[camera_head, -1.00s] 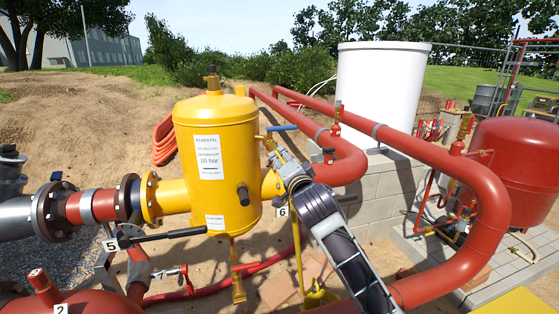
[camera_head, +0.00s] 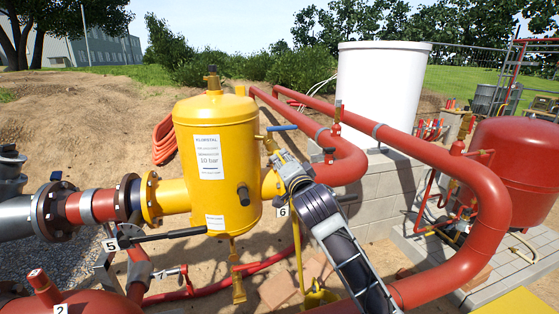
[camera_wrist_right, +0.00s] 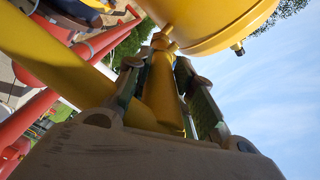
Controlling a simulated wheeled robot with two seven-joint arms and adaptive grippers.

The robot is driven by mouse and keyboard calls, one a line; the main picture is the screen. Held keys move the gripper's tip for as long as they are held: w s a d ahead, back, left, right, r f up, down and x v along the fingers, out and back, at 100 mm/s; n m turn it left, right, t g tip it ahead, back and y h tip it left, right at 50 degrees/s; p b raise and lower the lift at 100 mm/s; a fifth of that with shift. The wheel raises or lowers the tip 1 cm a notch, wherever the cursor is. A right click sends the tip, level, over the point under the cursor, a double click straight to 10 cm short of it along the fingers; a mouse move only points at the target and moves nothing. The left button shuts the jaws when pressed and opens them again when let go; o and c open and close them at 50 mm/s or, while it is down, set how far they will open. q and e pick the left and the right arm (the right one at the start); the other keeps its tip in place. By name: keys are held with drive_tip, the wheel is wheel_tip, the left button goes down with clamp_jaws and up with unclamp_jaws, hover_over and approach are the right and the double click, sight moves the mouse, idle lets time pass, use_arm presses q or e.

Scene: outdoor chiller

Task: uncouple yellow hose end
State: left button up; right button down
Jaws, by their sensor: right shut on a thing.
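My right arm comes in from the bottom right in the head view. Its gripper (camera_head: 278,155) is at the right side of the yellow tank (camera_head: 217,120), by the blue-handled valve (camera_head: 282,128). In the right wrist view the two fingers (camera_wrist_right: 160,75) stand on either side of a yellow hose end (camera_wrist_right: 160,95) and are shut on it. Its upper part meets a small yellow fitting (camera_wrist_right: 161,42) beside the tank (camera_wrist_right: 215,22). A yellow hose (camera_head: 298,255) hangs below tag 6 in the head view. The grip is largely hidden there. My left gripper is out of view.
A thick red pipe (camera_head: 470,170) curves around the right of my arm. A white tank (camera_head: 380,95) on a block wall stands behind.

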drive_tip(key=shift+s+f, duration=0.1)
drive_tip(key=shift+s, duration=0.05)
drive_tip(key=shift+s+d, duration=0.15)
drive_tip(key=shift+s, duration=0.1)
drive_tip(key=shift+s+d, duration=0.1)
drive_tip(key=shift+s, duration=0.15)
idle(0.7)
drive_tip(key=shift+v, duration=2.6)
drive_tip(key=c, duration=1.9)
unclamp_jaws()
clamp_jaws()
